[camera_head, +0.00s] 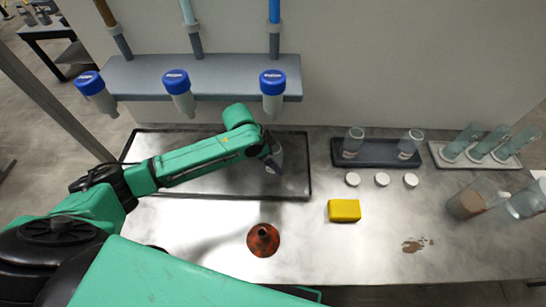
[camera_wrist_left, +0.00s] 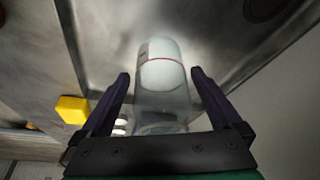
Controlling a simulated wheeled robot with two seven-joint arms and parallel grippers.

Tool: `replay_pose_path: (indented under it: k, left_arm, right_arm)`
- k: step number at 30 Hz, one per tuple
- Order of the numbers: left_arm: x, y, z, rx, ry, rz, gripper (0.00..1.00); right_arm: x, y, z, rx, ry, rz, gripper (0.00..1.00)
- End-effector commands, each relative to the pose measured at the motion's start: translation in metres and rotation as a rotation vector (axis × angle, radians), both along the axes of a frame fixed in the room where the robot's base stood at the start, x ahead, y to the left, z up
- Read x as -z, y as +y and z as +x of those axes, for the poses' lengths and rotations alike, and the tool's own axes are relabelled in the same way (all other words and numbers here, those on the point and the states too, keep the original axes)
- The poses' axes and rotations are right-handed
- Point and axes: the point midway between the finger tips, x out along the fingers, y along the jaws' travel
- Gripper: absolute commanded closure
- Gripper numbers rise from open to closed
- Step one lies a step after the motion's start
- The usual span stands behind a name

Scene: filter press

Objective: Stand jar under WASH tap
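A clear jar with a red line around it (camera_wrist_left: 162,75) lies between the two dark fingers of my left gripper (camera_wrist_left: 161,80) in the left wrist view. Little gap shows beside the fingertips, and I cannot tell whether they touch the glass. In the head view the left gripper (camera_head: 271,163) is low over the dark tray, with the jar (camera_head: 277,152) pale and partly hidden there. My right gripper is not in view.
The dark tray (camera_head: 309,180) lies under the shelf (camera_head: 140,75). A yellow block (camera_head: 344,210), an orange-brown funnel-like piece (camera_head: 263,240) and three white lids (camera_head: 382,180) are on the bench. Jars stand in a dark holder (camera_head: 378,155), with tubes in a pale rack (camera_head: 480,157) to the right.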

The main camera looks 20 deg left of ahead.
Motion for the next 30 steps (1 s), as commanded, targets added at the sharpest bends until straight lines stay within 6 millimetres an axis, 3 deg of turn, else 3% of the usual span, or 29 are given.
replay_pose_path:
  k: [8, 21, 30]
  left_arm:
    - [-0.008, 0.003, -0.001, 0.000, -0.001, -0.001, 0.01]
    - [-0.095, 0.031, -0.022, -0.001, -0.003, 0.000, 0.01]
    - [-0.113, 0.037, -0.028, -0.001, 0.001, 0.001, 0.01]
  right_arm:
    - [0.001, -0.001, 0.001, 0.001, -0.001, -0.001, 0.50]
    - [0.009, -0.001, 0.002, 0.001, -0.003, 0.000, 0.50]
    - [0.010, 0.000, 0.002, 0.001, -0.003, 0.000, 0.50]
